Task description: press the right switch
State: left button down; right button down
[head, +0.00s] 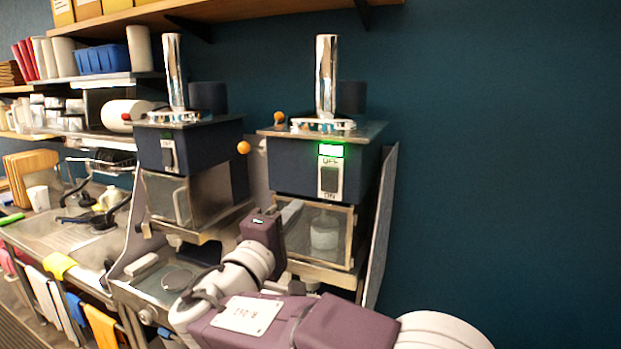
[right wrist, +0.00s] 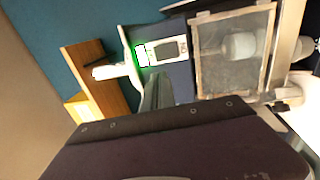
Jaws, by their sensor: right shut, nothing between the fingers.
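The right switch (head: 329,179) is a black rocker on a white plate marked OFF above and ON below, on the front of the right dark-blue machine (head: 290,165). A green light (head: 331,150) glows just above it. The switch also shows in the right wrist view (right wrist: 167,50), beside the green light. My right gripper (head: 290,211) is shut and empty, below and left of the switch and apart from it. In the right wrist view its grey fingers (right wrist: 158,92) point toward the switch area. My left gripper is not in view.
The left machine (head: 190,143) has a similar switch (head: 168,153) with no green light seen. Clear-fronted boxes (head: 322,232) hang below the machines. Orange balls (head: 243,147) stick out between them. A shelf (head: 230,10) runs overhead. Blue wall fills the right.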

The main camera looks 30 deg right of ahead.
jog(key=p, duration=0.8)
send_near(326, 175)
jog(key=x, duration=0.6)
jog(key=shift+r, duration=0.15)
jog(key=shift+w+d, duration=0.3)
